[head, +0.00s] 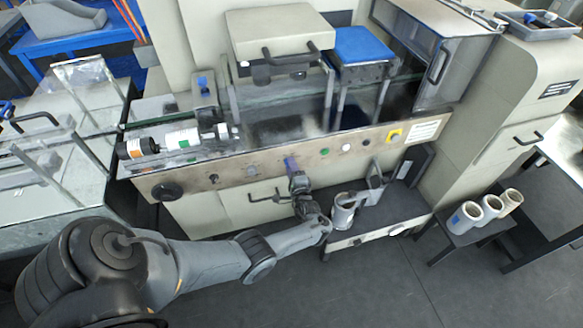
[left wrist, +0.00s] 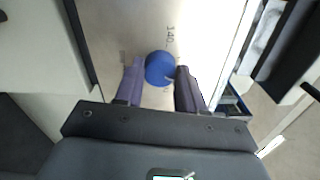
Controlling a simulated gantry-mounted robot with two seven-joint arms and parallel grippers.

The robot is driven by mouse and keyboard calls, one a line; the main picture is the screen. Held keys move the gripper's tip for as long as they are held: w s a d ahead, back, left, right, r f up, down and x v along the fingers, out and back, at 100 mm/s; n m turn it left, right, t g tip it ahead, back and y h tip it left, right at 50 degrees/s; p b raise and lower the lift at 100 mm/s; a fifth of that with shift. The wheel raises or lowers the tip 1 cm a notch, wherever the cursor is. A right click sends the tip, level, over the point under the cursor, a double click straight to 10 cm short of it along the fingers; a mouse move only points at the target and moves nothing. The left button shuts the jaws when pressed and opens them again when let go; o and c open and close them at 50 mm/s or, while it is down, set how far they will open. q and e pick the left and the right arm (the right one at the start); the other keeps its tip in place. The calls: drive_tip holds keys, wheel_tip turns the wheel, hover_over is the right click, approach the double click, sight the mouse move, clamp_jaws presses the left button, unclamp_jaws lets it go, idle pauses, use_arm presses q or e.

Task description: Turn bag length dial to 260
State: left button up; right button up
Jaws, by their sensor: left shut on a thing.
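The bag length dial is a round blue knob (left wrist: 158,68) on the machine's beige front panel, seen in the left wrist view. Small dark markings stand around it; one above it looks like 140, and the others are too small to read. My left gripper (left wrist: 160,84) has its two fingers on either side of the knob and is shut on it. In the head view the left gripper (head: 291,165) reaches up to the front panel (head: 228,172), and the knob is mostly hidden there. My right gripper is not in view.
Along the panel are a black knob (head: 167,191), a green button (head: 346,148) and a yellow-framed switch (head: 394,135). A drawer handle (head: 266,197) is below my gripper. A white roll (head: 343,212) stands on the low shelf. More rolls (head: 466,216) stand on a stool at right.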

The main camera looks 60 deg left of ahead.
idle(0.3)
use_arm(q)
drive_tip(key=o, duration=1)
drive_tip(key=shift+o, duration=0.2)
drive_tip(key=p+v, duration=0.2)
drive_tip(key=v, duration=0.9)
drive_tip(key=shift+a, duration=0.1)
